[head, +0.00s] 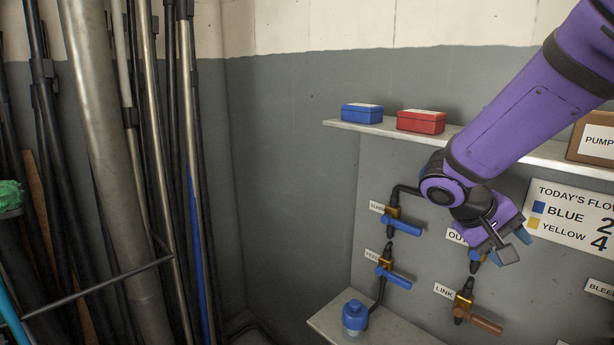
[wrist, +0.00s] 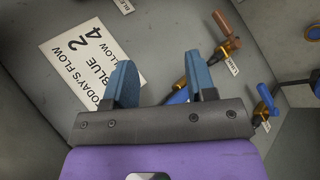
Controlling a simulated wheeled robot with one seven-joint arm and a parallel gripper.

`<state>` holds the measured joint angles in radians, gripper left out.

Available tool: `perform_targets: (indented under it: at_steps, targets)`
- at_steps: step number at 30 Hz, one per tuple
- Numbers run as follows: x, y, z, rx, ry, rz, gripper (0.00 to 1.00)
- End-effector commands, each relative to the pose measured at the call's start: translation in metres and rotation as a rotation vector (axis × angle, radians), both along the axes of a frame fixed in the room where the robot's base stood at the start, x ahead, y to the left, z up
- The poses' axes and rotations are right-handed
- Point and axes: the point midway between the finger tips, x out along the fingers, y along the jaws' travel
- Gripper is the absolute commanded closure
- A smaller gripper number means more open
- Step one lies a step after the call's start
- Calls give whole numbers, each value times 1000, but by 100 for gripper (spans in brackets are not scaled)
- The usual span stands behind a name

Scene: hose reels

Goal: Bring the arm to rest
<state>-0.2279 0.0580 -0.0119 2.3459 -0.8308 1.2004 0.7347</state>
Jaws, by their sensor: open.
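My arm (head: 540,100) is purple and reaches in from the upper right of the head view, in front of the shelf and valve panel. My gripper (wrist: 160,65) is open in the wrist view, its two blue fingers apart with nothing held between them. In the head view its purple hand hangs beside the valve labelled OUT, covering part of that label and valve. In the wrist view a blue valve handle (wrist: 178,97) shows partly behind the right finger; I cannot tell whether they touch.
Blue-handled valves (head: 402,225) and the LINK valve (head: 463,298) stick out from the panel. A blue box (head: 362,113) and red box (head: 421,121) stand on the upper shelf (head: 375,129). A flow sign (head: 575,215) hangs right. Poles (head: 120,170) lean at left.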

Motion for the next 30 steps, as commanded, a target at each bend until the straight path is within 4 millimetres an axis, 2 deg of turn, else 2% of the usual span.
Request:
perform_targets:
  at_steps: [3,15,24,30]
  targets:
    - [-23,-1,17,110,-30,-19,49]
    - [-90,13,58,462,-177,11,49]
    - [-132,32,86,677,-359,105,49]
    - [-151,43,99,763,-465,172,49]
